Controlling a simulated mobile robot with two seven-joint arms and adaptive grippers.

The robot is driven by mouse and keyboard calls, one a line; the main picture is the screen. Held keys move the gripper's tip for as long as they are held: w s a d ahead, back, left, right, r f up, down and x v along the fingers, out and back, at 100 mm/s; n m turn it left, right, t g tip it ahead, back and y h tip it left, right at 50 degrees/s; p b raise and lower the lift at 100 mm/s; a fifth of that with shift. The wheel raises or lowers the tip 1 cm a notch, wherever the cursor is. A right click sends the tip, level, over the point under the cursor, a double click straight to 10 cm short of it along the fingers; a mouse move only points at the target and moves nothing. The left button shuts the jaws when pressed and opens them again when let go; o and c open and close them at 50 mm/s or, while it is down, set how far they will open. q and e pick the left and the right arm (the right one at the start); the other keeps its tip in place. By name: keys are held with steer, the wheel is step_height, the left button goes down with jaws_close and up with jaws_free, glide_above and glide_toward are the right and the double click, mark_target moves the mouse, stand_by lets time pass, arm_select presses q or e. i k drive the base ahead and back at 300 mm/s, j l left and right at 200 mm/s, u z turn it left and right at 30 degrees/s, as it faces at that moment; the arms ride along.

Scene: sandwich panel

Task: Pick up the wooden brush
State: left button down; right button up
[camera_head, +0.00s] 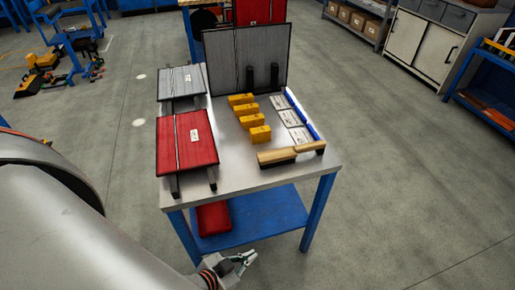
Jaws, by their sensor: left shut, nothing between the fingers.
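The wooden brush (276,157) lies at the front right corner of the metal table (236,178), its pale wooden back and handle showing above dark bristles. The handle points right. My left gripper (245,260) shows at the bottom of the view, below and to the left of the brush, in front of the table. It is shut and empty, well apart from the brush. My right gripper is not in view.
A red panel (180,143) and a grey panel (178,82) lie on the table's left side. Yellow blocks (249,117) and flat pale pieces (289,118) lie behind the brush. A large grey panel (265,60) stands at the back. A blue shelf (270,210) is underneath.

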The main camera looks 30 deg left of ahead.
mark_target(277, 157)
steer(key=i+l+u, duration=0.15)
steer(key=u, duration=0.2)
steer(key=i+l+u, duration=0.1)
steer(key=l+u, duration=0.15)
steer(key=u, duration=0.15)
steer(key=i+l+u, duration=0.1)
steer(key=l+u, duration=0.25)
steer(key=j, duration=0.1)
